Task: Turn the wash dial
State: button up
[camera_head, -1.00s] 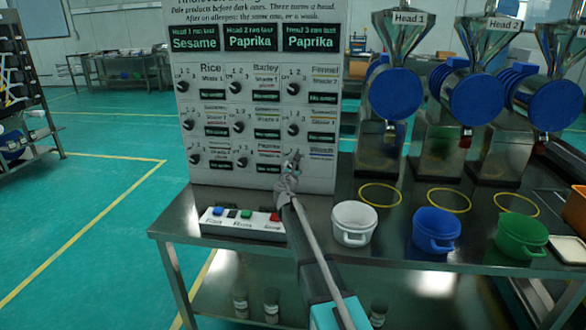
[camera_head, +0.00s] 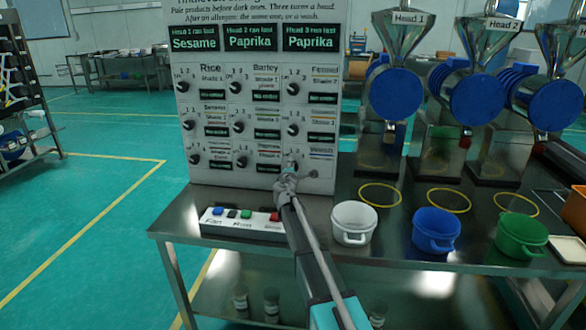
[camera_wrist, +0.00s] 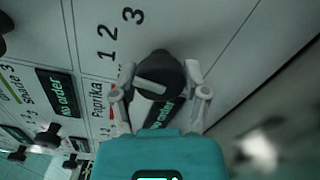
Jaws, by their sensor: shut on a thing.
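The wash dial is a dark round knob with a pale bar across its face, in the wrist view (camera_wrist: 158,78). It sits at the lower right of the white control panel (camera_head: 262,182), beside the Wash label (camera_head: 321,149). My gripper (camera_wrist: 160,84) has one finger on each side of the knob and is shut on it. In the head view my gripper (camera_head: 289,178) is against the panel's lower right and mostly hides the dial. The numbers 1, 2 and 3 show above the knob in the wrist view. Its exact setting is hard to tell.
Several similar dials cover the panel; the Paprika dial (camera_head: 242,162) is the close neighbour to the left. A button box (camera_head: 243,226) stands in front of the panel. White (camera_head: 354,224), blue (camera_head: 437,231) and green (camera_head: 521,236) pots stand to the right on the steel table.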

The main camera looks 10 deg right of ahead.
jog(key=m, duration=0.5)
jog(key=shift+w+m, duration=0.1)
jog(key=shift+m, duration=2.4)
jog(key=o, duration=1.2)
jog(key=shift+c, duration=0.2)
jog(key=v, duration=1.2)
jog(key=shift+d, duration=0.1)
